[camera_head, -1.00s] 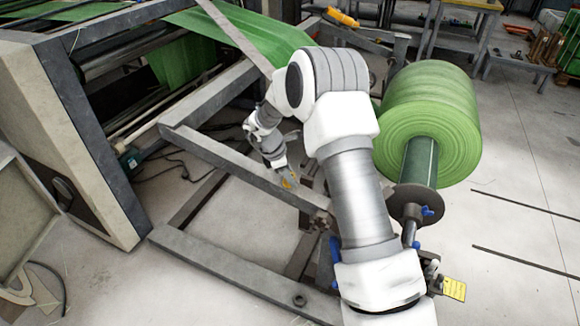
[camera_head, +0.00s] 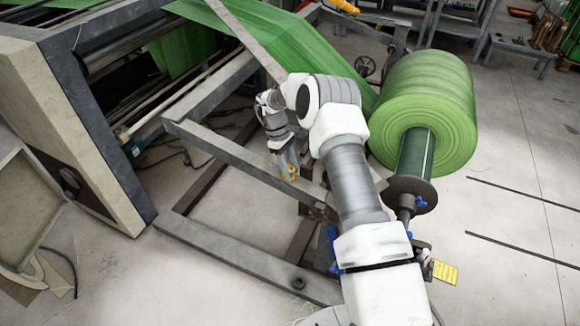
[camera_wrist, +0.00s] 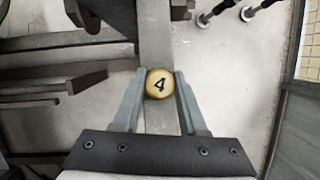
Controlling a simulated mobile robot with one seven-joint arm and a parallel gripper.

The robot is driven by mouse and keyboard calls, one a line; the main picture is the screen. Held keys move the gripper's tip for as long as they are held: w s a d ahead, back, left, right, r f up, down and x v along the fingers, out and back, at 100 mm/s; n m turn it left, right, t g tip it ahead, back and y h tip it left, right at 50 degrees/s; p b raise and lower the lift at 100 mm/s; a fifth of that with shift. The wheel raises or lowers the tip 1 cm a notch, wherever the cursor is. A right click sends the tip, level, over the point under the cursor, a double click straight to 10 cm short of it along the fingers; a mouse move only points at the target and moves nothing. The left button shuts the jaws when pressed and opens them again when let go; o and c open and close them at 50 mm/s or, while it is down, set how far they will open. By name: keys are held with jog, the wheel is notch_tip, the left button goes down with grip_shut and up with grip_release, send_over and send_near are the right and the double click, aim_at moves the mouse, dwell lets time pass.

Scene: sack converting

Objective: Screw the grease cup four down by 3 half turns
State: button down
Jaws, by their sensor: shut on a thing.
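The grease cup four (camera_wrist: 159,84) has a round, brass-yellow top marked with a black 4. In the wrist view it sits between the two fingertips of my gripper (camera_wrist: 158,88), which is shut on it. In the head view my gripper (camera_head: 288,172) is at the grey frame beam (camera_head: 230,152), with a small yellow part showing at its tips. The cup's lower part and thread are hidden under its top.
A large green roll (camera_head: 425,115) on a shaft stands right of my arm. A grey machine cabinet (camera_head: 75,130) is at the left, with green web (camera_head: 255,35) running from it. Lower frame beams (camera_head: 240,262) lie below. A yellow tag (camera_head: 445,273) hangs near my arm's base.

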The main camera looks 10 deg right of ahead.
jog(key=shift+s+d+m, duration=0.1)
jog(key=shift+d+m, duration=0.1)
jog(key=shift+m, duration=0.2)
jog(key=shift+c, duration=2.3)
grip_release()
jog(key=shift+a, duration=0.1)
jog(key=shift+r, duration=0.1)
jog(key=p+v, duration=0.2)
jog(key=v, duration=1.5)
jog(key=shift+w, duration=0.3)
jog(key=shift+d+r, duration=0.1)
jog(key=shift+d, duration=0.15)
